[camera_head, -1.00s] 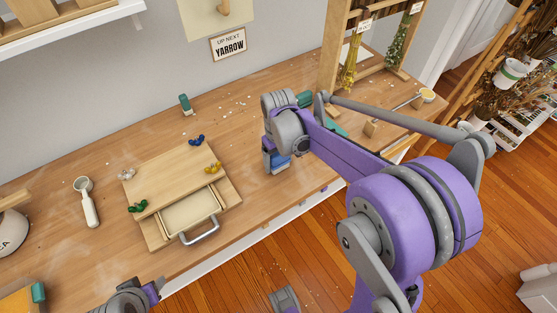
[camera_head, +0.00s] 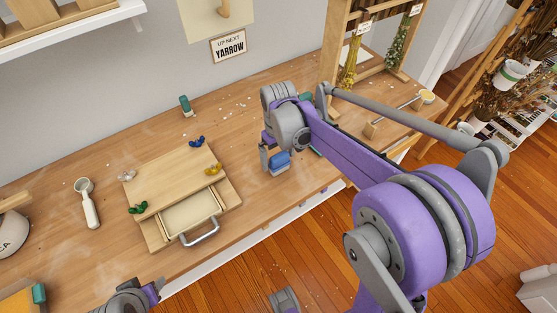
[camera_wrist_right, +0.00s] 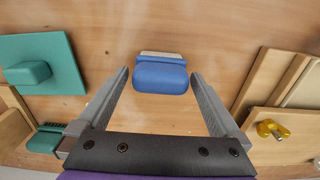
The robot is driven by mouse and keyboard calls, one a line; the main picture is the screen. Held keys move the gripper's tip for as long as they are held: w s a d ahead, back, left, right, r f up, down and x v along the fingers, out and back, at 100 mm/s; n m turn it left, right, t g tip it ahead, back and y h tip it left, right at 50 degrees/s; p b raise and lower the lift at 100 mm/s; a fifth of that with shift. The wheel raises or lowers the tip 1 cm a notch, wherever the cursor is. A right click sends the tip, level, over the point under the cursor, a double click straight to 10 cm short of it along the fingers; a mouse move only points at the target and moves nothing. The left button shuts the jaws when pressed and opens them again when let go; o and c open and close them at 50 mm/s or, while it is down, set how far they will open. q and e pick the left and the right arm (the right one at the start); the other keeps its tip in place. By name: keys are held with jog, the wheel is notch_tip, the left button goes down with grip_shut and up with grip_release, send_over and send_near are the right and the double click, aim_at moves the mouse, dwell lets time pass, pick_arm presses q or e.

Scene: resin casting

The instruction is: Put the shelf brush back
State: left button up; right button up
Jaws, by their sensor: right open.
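A blue block with a pale strip along one edge (camera_head: 279,162) lies on the workbench; it looks like a brush, though I cannot be sure it is the shelf brush. It also shows in the right wrist view (camera_wrist_right: 161,77). My right gripper (camera_head: 270,160) is open around or just above it, with a finger on either side in the wrist view (camera_wrist_right: 159,75) and visible gaps. A green piece with a dark, bristle-like edge (camera_wrist_right: 44,140) lies at the wrist view's lower left. My left gripper (camera_head: 150,293) shows only partly at the bottom edge; its jaws are unclear.
The workbench (camera_head: 120,245) holds a wooden box with a drawer (camera_head: 190,213) and coloured clamps, left of my right gripper. A teal plate with a raised grip (camera_wrist_right: 60,55) lies on the other side. A wooden drying rack (camera_head: 333,50) stands behind at the right.

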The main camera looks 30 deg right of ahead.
aim_at(278, 156)
notch_tip(278, 156, up, 8)
jog(key=shift+r+p, duration=0.15)
jog(key=shift+p, duration=0.2)
jog(key=shift+r, duration=0.35)
jog(key=shift+s+a+r, duration=0.1)
jog(key=shift+s+a, duration=0.05)
jog(key=shift+s, duration=0.1)
jog(key=s+a+f+t, duration=0.2)
jog(key=s+a+f, duration=0.1)
jog(key=s, duration=0.5)
jog(key=s+a+f+m+t, duration=0.1)
jog(key=s+a+f+t, duration=0.2)
jog(key=s, duration=0.5)
jog(key=shift+s+a+f, duration=0.25)
jog(key=shift+s+f, duration=0.15)
jog(key=shift+f, duration=0.5)
